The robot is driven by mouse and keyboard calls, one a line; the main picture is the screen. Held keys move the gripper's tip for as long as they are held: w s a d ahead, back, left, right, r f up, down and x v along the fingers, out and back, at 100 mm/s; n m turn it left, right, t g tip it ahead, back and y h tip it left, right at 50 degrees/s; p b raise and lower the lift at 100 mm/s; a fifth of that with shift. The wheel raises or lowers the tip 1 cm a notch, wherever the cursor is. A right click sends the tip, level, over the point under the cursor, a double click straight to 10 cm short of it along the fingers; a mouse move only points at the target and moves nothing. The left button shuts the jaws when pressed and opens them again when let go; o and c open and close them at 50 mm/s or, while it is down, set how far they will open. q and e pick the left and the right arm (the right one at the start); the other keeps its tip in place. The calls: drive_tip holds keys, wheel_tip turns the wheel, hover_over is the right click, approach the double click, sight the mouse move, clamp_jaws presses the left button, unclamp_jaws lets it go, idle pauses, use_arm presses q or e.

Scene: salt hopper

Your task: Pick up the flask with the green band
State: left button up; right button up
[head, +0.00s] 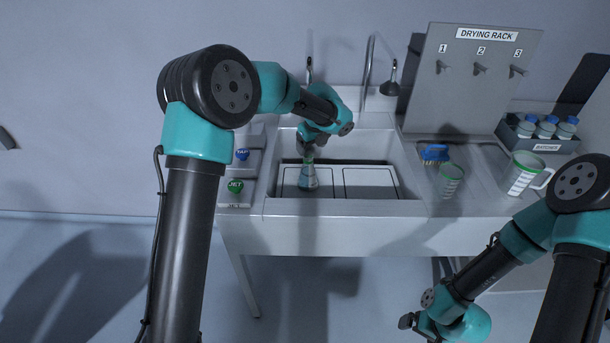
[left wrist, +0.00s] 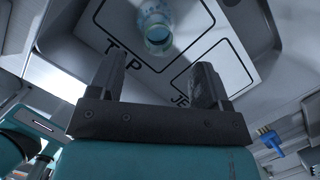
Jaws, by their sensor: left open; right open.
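The flask (head: 308,178) stands upright in the sink basin on the left white panel; a green tint shows near its neck, in part behind my gripper. In the left wrist view the flask (left wrist: 157,30) shows its open mouth, beyond the fingertips. My left gripper (head: 306,152) is over the sink just above the flask's neck; in the left wrist view its two fingers (left wrist: 160,75) are apart with nothing between them. My right gripper (head: 420,325) is open and empty, low in front of the counter at the right.
The sink (head: 412,190) has panels marked TAP and JET. Bottles (head: 546,128) sit in a holder behind. A green JET button (head: 235,186) is at left.

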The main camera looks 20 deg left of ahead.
sight(309, 155)
use_arm(q)
drive_tip(key=shift+f, duration=0.15)
drive_tip(key=shift+w+a+f, duration=0.1)
drive_tip(key=shift+a+f, duration=0.05)
drive_tip(key=shift+f, duration=0.4)
drive_tip(key=shift+f, duration=0.1)
drive_tip(key=shift+x, duration=3.05)
drive_tip(key=shift+c, duration=0.4)
clamp_jaws()
